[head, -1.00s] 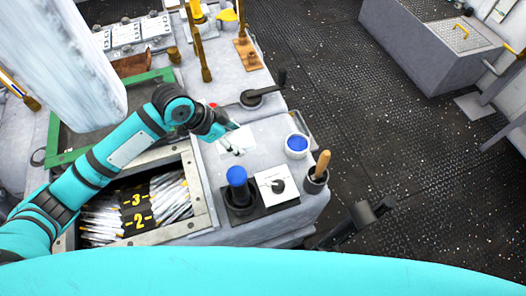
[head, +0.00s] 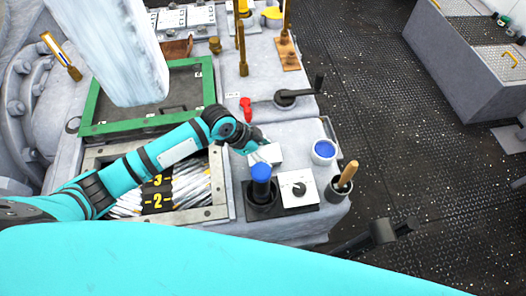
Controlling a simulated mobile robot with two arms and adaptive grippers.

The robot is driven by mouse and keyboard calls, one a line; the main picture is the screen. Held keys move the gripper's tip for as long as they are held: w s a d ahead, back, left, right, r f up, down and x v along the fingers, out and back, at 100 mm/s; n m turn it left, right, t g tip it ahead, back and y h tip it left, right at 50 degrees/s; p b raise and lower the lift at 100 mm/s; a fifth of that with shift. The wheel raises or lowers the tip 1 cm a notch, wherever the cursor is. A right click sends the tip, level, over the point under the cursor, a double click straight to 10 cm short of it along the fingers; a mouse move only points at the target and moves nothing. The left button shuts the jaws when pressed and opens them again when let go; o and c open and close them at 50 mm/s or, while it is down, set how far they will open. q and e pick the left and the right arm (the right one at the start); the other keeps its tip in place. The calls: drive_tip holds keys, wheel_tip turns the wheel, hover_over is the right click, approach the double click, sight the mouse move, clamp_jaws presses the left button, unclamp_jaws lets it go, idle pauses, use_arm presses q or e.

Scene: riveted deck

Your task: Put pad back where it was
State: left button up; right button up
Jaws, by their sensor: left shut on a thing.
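A small white pad (head: 270,153) is on or just above the grey worktop in the head view, behind the blue-topped cylinder (head: 261,180). My left gripper (head: 259,156) reaches in from the left and is shut on the pad's left side. Its fingers cover part of the pad. I cannot tell whether the pad touches the worktop. My right gripper is not in view.
A red handle (head: 246,108) and black crank (head: 288,97) lie behind.

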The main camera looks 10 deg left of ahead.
use_arm(q)
drive_tip(key=shift+f, duration=0.15)
drive_tip(key=o, duration=1.4)
drive_tip(key=shift+o, duration=0.2)
drive_tip(key=shift+a+r, duration=0.15)
drive_tip(key=shift+r, duration=0.25)
drive_tip(key=v, duration=1.1)
drive_tip(key=shift+r, duration=0.25)
drive_tip(key=shift+s, duration=0.1)
